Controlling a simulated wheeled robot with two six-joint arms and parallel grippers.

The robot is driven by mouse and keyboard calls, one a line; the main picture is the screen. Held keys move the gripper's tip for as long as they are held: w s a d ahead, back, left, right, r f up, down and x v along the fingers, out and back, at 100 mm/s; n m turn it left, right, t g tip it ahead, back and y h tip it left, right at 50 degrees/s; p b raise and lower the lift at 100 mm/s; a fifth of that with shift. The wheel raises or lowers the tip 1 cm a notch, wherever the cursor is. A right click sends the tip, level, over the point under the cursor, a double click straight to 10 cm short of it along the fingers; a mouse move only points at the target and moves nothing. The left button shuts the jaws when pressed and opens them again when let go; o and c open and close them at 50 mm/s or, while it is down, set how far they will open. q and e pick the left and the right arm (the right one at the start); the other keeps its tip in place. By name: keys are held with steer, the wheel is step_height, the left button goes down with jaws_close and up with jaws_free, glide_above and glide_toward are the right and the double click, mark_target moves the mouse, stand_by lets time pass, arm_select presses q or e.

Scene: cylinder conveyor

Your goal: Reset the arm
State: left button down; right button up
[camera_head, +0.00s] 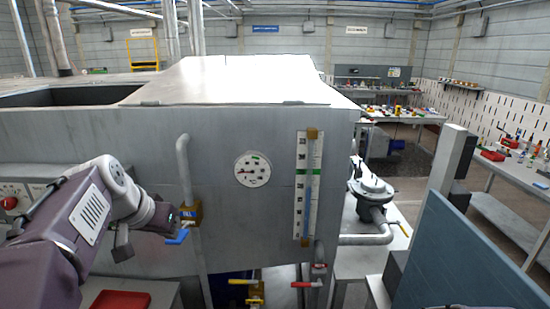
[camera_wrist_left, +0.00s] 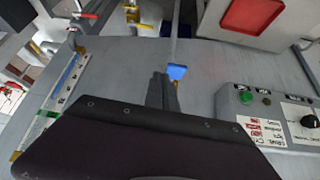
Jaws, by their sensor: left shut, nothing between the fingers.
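My left arm comes in from the left in the head view, and its gripper (camera_head: 172,219) is in front of the tank wall by a valve. The valve has a brass body (camera_head: 190,212) and a blue handle (camera_head: 178,237) on a vertical pipe. In the left wrist view the dark fingers (camera_wrist_left: 160,88) are together with nothing between them. The blue handle (camera_wrist_left: 177,72) shows just beyond and to the right of the fingertips; I cannot tell whether they touch. My right gripper is in neither view.
The grey tank (camera_head: 100,130) carries a round gauge (camera_head: 252,169) and a level scale (camera_head: 308,188). Yellow (camera_head: 243,282) and red (camera_head: 306,284) valve handles sit low. A control box (camera_wrist_left: 265,115) and red tray (camera_wrist_left: 252,14) are close to the left arm. A blue panel (camera_head: 470,255) stands at right.

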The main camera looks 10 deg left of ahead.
arm_select(q)
steer(key=s+d+f+m+g+h, duration=0.2)
steer(key=s+d+f+g, duration=0.1)
steer(key=d+f, duration=0.8)
steer(key=s+f+n+g, duration=0.1)
steer(key=s+f, duration=0.4)
steer(key=f, duration=0.3)
steer(key=s+d+f+n+g+y, duration=0.1)
steer(key=s+f, duration=0.4)
steer(key=f, duration=0.2)
steer(key=shift+d+f+g+y, duration=0.2)
steer(key=shift+f+g+y, duration=0.1)
steer(key=shift+f, duration=0.05)
steer(key=shift+s, duration=0.1)
